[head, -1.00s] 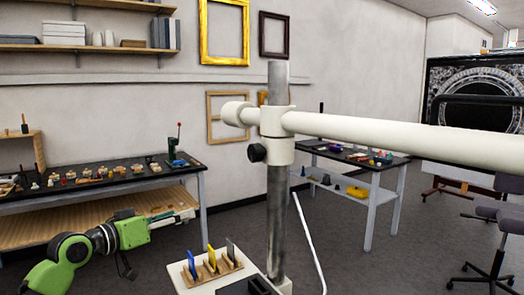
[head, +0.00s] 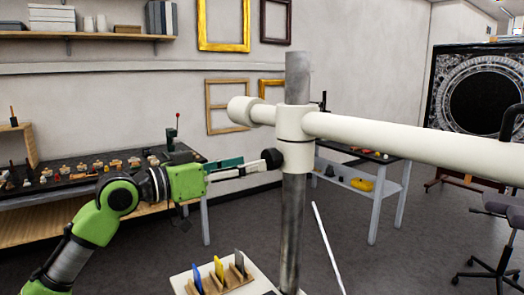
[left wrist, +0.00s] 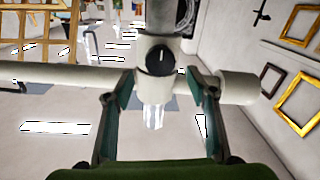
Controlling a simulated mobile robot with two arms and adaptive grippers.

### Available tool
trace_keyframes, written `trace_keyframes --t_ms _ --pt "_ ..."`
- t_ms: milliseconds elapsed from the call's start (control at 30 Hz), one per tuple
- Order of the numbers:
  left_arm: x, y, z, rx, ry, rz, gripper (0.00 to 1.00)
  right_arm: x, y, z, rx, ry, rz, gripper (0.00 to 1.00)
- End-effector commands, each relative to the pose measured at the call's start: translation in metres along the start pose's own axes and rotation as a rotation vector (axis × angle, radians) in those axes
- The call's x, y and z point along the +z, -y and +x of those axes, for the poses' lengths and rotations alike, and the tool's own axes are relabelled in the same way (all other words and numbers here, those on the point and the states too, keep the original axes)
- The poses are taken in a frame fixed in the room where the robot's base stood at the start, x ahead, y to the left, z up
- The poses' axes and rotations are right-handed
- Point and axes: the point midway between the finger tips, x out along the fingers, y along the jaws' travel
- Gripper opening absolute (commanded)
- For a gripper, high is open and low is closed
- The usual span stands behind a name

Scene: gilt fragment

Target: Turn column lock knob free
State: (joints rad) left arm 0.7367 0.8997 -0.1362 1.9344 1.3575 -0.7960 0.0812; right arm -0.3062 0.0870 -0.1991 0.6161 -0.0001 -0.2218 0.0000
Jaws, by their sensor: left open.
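The column lock knob (head: 272,158) is a small black round knob on the left side of the white collar (head: 295,125) on the steel column (head: 296,215). In the left wrist view the knob (left wrist: 160,60) shows a short pale mark on its face, upright in the picture. My left gripper (head: 260,163) reaches in from the left, its tips close to the knob. In the left wrist view the left gripper (left wrist: 160,76) is open, with one finger on each side of the knob. I see gaps beside the knob; whether the tips reach past its face is unclear. My right gripper is not in view.
A long white horizontal arm (head: 420,138) runs from the collar to the right. Below stands a wooden rack (head: 232,279) with coloured plates on the base. A workbench (head: 80,190) with small parts is behind my left arm. A second bench (head: 378,203) stands behind the column.

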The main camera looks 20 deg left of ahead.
Motion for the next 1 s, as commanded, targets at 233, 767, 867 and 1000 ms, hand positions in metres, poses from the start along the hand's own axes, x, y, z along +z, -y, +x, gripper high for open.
trace_keyframes --t_ms 233,767,867,1000 --pt "-0.003 0.0 0.041 0.001 -0.003 -0.003 0.52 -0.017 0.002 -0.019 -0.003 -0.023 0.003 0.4" --pt "0.001 0.001 0.053 -0.001 0.0 0.0 0.34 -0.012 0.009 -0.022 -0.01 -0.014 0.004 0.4" --pt "0.0 0.001 0.053 -0.001 0.0 0.0 0.13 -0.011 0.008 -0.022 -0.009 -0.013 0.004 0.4" --pt "0.0 0.001 0.053 -0.001 0.0 -0.001 0.13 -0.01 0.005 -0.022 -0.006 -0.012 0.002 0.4"
